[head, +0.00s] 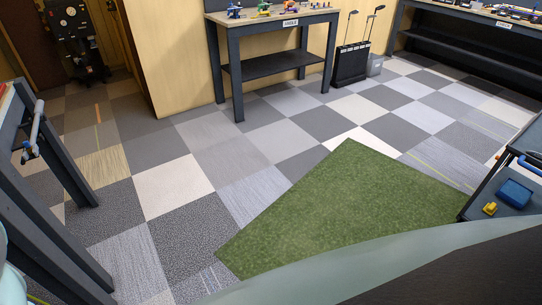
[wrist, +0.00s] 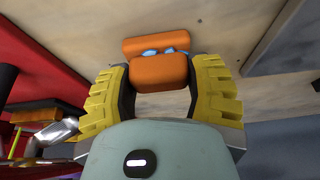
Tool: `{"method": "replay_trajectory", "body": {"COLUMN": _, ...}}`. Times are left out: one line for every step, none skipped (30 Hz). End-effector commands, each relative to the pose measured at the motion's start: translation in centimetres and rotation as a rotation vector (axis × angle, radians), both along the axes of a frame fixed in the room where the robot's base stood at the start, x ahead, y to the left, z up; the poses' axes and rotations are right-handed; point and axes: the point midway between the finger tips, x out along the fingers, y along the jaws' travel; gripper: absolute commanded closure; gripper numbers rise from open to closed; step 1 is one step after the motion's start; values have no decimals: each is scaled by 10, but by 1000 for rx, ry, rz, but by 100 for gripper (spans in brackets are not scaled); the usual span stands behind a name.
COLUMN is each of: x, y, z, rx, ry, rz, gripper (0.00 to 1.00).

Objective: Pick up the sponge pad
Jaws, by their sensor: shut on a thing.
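In the wrist view, an orange padded block (wrist: 160,72), which looks like the sponge pad, sits between the yellow fingers of my gripper (wrist: 161,78). The fingers are shut on its two sides. A second orange part (wrist: 156,44) shows just beyond it, with small light blue bits between the two. I cannot tell whether the two orange parts are joined. The sponge pad and my gripper do not show in the head view.
In the wrist view, a pale wooden surface (wrist: 90,30) lies beyond the block, and red material (wrist: 45,65) is at left. The head view shows a workbench (head: 270,17), a black bin (head: 350,65), a green mat (head: 340,205) and a cart (head: 510,195) at right. The tiled floor between is clear.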

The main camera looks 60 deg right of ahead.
Motion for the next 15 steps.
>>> {"method": "replay_trajectory", "body": {"x": 0, "y": 0, "z": 0, "rx": 0, "ry": 0, "rz": 0, "gripper": 75}}
{"method": "replay_trajectory", "body": {"x": 0, "y": 0, "z": 0, "rx": 0, "ry": 0, "rz": 0, "gripper": 78}}
{"method": "replay_trajectory", "body": {"x": 0, "y": 0, "z": 0, "rx": 0, "ry": 0, "rz": 0, "gripper": 81}}
{"method": "replay_trajectory", "body": {"x": 0, "y": 0, "z": 0, "rx": 1, "ry": 0, "rz": 0, "gripper": 81}}
{"method": "replay_trajectory", "body": {"x": 0, "y": 0, "z": 0, "rx": 0, "ry": 0, "rz": -1, "gripper": 81}}
{"method": "replay_trajectory", "body": {"x": 0, "y": 0, "z": 0, "rx": 0, "ry": 0, "rz": -1, "gripper": 81}}
{"method": "replay_trajectory", "body": {"x": 0, "y": 0, "z": 0, "rx": 0, "ry": 0, "rz": -1, "gripper": 81}}
{"method": "replay_trajectory", "body": {"x": 0, "y": 0, "z": 0, "rx": 0, "ry": 0, "rz": -1, "gripper": 81}}
{"method": "replay_trajectory", "body": {"x": 0, "y": 0, "z": 0, "rx": 1, "ry": 0, "rz": -1, "gripper": 81}}
{"method": "replay_trajectory", "body": {"x": 0, "y": 0, "z": 1, "rx": 1, "ry": 0, "rz": -1, "gripper": 81}}
{"method": "replay_trajectory", "body": {"x": 0, "y": 0, "z": 1, "rx": 1, "ry": -1, "rz": -1, "gripper": 81}}
{"method": "replay_trajectory", "body": {"x": 1, "y": 0, "z": 3, "rx": 1, "ry": -1, "rz": -1, "gripper": 81}}
{"method": "replay_trajectory", "body": {"x": 1, "y": 0, "z": 4, "rx": 2, "ry": -1, "rz": -1, "gripper": 81}}
{"method": "replay_trajectory", "body": {"x": 1, "y": 0, "z": 6, "rx": 2, "ry": -1, "rz": -2, "gripper": 81}}
{"method": "replay_trajectory", "body": {"x": 1, "y": 0, "z": 9, "rx": 2, "ry": -2, "rz": -3, "gripper": 81}}
